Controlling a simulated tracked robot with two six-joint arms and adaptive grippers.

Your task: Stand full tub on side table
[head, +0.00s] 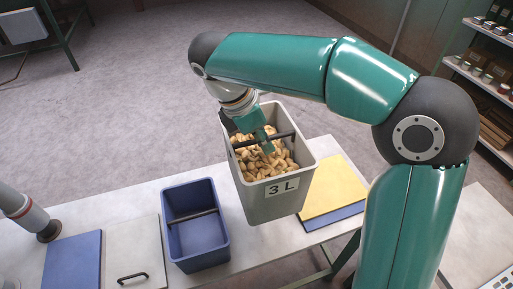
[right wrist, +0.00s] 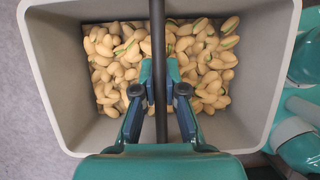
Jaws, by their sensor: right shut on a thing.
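A grey tub (head: 268,208) marked "3 L" is filled with pistachio nuts (head: 262,160). My right gripper (head: 267,140) reaches down into its mouth and is shut on the dark bar across the tub. In the right wrist view the fingers (right wrist: 160,88) close on this bar (right wrist: 158,40) from both sides, with the nuts below it. The tub appears upright, in front of the table's far edge in the head view; whether it touches the table is hard to tell. My left gripper is not in view. Which surface is the side table I cannot tell for sure.
A white table (head: 130,207) holds an empty blue tub (head: 196,226) with a bar, a blue panel (head: 73,262), a grey lid with a handle (head: 133,255) and a yellow panel (head: 335,186). Another pale table (head: 482,225) stands at right. Shelves with jars (head: 485,75) stand behind.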

